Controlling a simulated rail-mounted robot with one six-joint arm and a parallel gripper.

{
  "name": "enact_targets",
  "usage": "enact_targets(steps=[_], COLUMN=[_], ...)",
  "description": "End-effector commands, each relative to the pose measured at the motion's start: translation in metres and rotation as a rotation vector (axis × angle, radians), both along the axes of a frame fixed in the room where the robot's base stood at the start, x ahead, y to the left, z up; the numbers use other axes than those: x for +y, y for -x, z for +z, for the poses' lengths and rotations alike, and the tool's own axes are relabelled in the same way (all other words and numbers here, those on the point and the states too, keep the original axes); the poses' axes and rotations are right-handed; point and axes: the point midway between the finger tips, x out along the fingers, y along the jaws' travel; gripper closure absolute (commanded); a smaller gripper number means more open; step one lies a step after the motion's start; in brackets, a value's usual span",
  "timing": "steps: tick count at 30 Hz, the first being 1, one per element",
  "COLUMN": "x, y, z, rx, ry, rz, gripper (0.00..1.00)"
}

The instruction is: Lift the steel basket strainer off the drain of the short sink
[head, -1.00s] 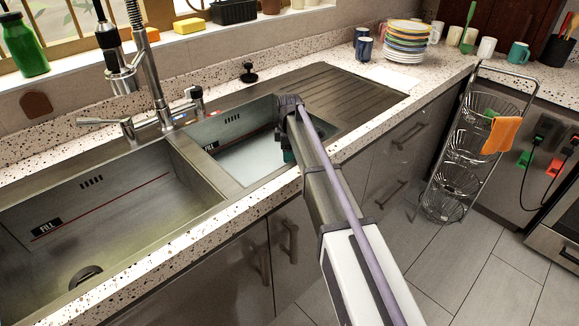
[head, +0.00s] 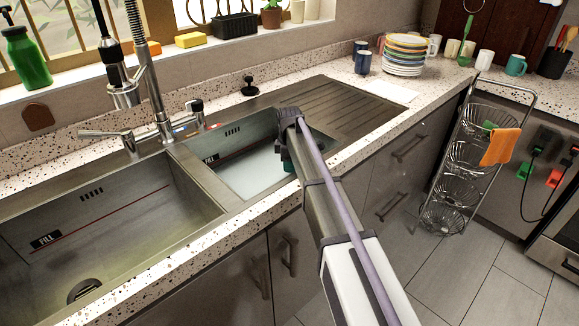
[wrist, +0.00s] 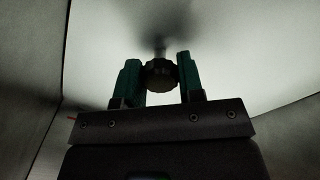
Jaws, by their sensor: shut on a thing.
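The short sink (head: 229,192) is the right-hand basin in the head view, with a pale floor. My arm reaches over its front edge, and my gripper (head: 288,160) points down into it; the wrist and the basin's front wall partly cover the fingers. In the wrist view my gripper (wrist: 158,68) has its two green fingers closed on either side of a dark round knob, the strainer's (wrist: 161,76). A thin stem runs on from the knob into a dark blurred patch. The drain and the basket are not clear, so I cannot tell whether they touch.
The larger left basin (head: 110,225) has its own dark drain (head: 84,290). A tall faucet (head: 155,90) stands behind the divider. A black stopper (head: 249,85) sits on the back counter. A ribbed drainboard (head: 335,105) and stacked plates (head: 405,55) lie right.

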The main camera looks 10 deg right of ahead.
Motion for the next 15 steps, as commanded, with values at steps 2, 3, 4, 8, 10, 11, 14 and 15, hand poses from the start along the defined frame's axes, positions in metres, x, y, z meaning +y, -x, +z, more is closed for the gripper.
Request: enact_targets(steps=[2,3,4,8,10,11,14,15], x=[0.000,0.000,0.000,0.000,0.000,0.000,0.000,0.000], y=[0.000,0.000,0.000,0.000,0.000,0.000,0.000,0.000], z=[0.002,0.003,0.004,0.010,0.015,0.017,0.026,0.030], rx=[0.000,0.000,0.000,0.000,0.000,0.000,0.000,0.000], ry=[0.000,0.000,0.000,0.000,0.000,0.000,0.000,0.000], rz=[0.000,0.000,0.000,0.000,0.000,0.000,0.000,0.000], gripper=[0.90,0.90,0.90,0.90,0.90,0.90,0.90,0.90])
